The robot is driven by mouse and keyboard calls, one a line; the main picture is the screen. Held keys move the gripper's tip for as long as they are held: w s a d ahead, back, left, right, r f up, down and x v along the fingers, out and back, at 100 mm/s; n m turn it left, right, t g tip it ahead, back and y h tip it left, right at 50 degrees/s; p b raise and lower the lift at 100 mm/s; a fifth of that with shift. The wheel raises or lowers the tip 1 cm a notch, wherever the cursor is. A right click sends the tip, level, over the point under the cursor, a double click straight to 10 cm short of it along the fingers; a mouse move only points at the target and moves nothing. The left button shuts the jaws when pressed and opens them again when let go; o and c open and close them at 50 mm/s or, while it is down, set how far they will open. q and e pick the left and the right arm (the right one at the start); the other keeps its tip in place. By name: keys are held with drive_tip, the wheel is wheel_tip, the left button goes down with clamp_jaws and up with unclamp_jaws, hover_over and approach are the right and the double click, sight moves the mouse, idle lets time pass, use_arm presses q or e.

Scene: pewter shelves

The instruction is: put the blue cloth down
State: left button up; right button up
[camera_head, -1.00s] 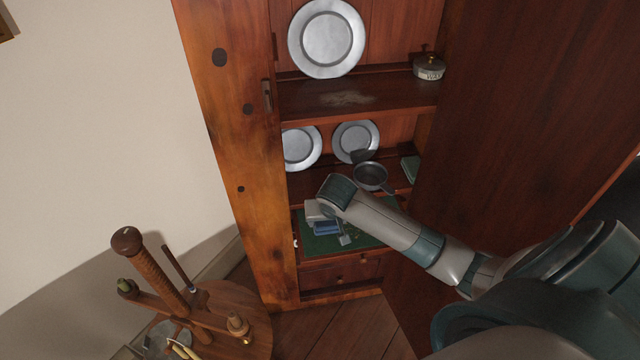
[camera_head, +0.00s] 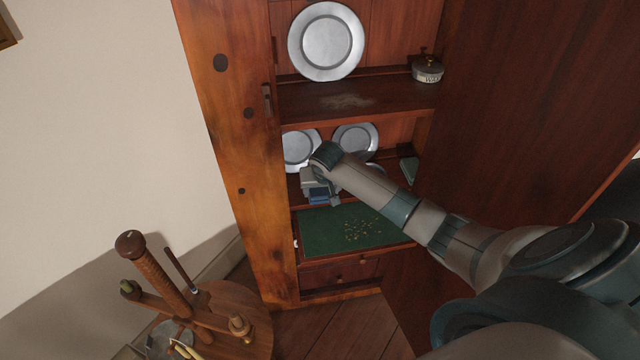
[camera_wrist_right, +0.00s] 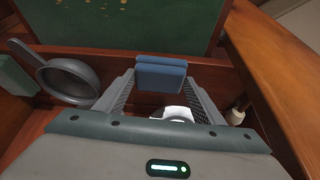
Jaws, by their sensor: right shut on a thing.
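The blue cloth (camera_head: 319,197) is a small folded block in front of the cupboard's middle shelf, above the green surface. In the right wrist view the blue cloth (camera_wrist_right: 161,74) sits between the fingertips. My right gripper (camera_head: 319,187) is shut on it; the right wrist view shows both fingers (camera_wrist_right: 161,84) reaching to its sides. My forearm hides part of the shelf behind. My left gripper is not in view.
A green surface (camera_head: 322,231) with yellow specks lies below the shelf. A dark pan (camera_wrist_right: 70,80) is beside the gripper. Pewter plates (camera_head: 355,138) lean at the back; a green block (camera_head: 409,170) stands right. The cupboard's left post (camera_head: 235,150) is close.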

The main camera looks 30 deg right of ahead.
drive_tip(key=shift+w+d, duration=0.2)
drive_tip(key=shift+w, duration=0.25)
drive_tip(key=w, duration=0.1)
drive_tip(key=w+d, duration=0.1)
drive_tip(key=shift+w+d, duration=0.2)
drive_tip(key=shift+w, duration=0.15)
drive_tip(key=shift+c, duration=0.2)
drive_tip(key=shift+s+f+p, duration=0.1)
drive_tip(key=shift+f+p, duration=0.4)
drive_tip(key=shift+f, duration=0.25)
drive_tip(key=shift+a, duration=0.1)
drive_tip(key=shift+f, duration=0.2)
drive_tip(key=o, duration=1)
drive_tip(key=shift+c, duration=0.2)
drive_tip(key=shift+r, duration=0.1)
